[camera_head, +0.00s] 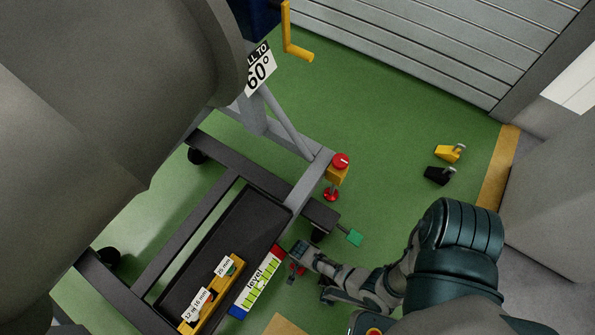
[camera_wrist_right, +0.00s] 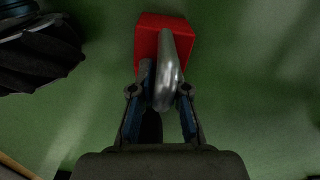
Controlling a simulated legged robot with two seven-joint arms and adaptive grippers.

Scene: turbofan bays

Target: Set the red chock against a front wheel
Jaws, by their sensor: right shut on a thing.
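The red chock is a red block with a metal handle in the right wrist view (camera_wrist_right: 148,32). My right gripper (camera_wrist_right: 162,92) is shut on that handle, with the block beyond the fingertips. In the head view my right gripper (camera_head: 295,272) is low beside the stand's corner, and only small red bits of the chock show there. A dark wheel (camera_head: 317,237) sits under the stand's near right corner, by a green pedal (camera_head: 354,237); the chock is apart from it. My left gripper is out of view.
A yellow chock (camera_head: 446,154) and a black chock (camera_head: 437,177) lie on the green floor. The stand's tray (camera_head: 220,235) holds a yellow socket holder (camera_head: 226,281), with a level (camera_head: 258,284) along its edge. Other wheels (camera_head: 197,156) are farther off.

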